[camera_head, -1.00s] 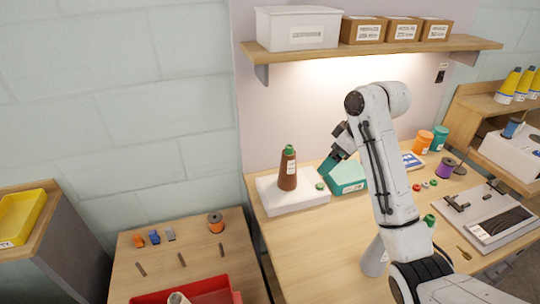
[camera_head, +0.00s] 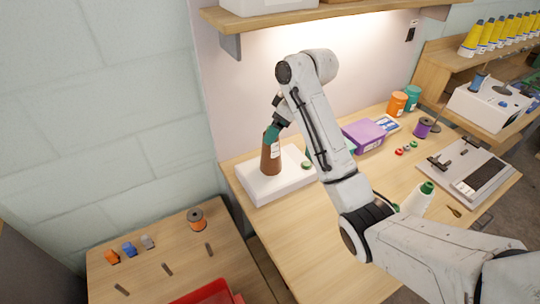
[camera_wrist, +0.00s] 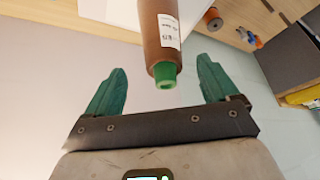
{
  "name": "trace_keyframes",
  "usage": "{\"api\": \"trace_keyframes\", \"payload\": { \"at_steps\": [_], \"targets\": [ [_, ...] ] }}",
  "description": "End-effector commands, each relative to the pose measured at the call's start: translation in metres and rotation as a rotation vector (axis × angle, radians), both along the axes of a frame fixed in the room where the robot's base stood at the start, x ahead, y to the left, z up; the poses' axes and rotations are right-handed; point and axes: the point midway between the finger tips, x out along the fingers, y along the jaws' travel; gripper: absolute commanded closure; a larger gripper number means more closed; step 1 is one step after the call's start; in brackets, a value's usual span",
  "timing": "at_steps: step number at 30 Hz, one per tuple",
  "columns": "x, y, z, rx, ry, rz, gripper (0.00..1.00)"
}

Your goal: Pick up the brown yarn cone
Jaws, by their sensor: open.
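The brown yarn cone (camera_head: 271,157) stands upright on a white block (camera_head: 265,186) on the table. It has a white label, and its green tip shows in the wrist view (camera_wrist: 164,72). My gripper (camera_head: 272,133) is at the top of the cone and hides its tip in the head view. In the wrist view my green fingers (camera_wrist: 158,88) are spread wide, one on each side of the cone's tip, with gaps on both sides. Nothing is held.
A small green-topped item (camera_head: 308,165) lies at the block's right. A purple box (camera_head: 364,135) and a white cone with a green tip (camera_head: 418,198) stand farther right. A shelf (camera_head: 315,17) overhangs the back. A lower table with an orange spool (camera_head: 196,219) is at left.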

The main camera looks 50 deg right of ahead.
Motion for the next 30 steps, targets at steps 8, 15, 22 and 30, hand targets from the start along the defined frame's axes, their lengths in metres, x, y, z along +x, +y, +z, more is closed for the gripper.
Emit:
{"api": "trace_keyframes", "payload": {
  "at_steps": [8,15,22,30],
  "targets": [
    [0.011,0.008,-0.03,0.002,0.005,0.0,0.12],
    [0.02,0.011,-0.05,0.001,0.001,0.0,0.12],
    [0.02,0.011,-0.05,0.001,0.0,0.0,0.14],
    [0.02,0.011,-0.05,0.001,0.0,0.0,0.4]
  ]
}}
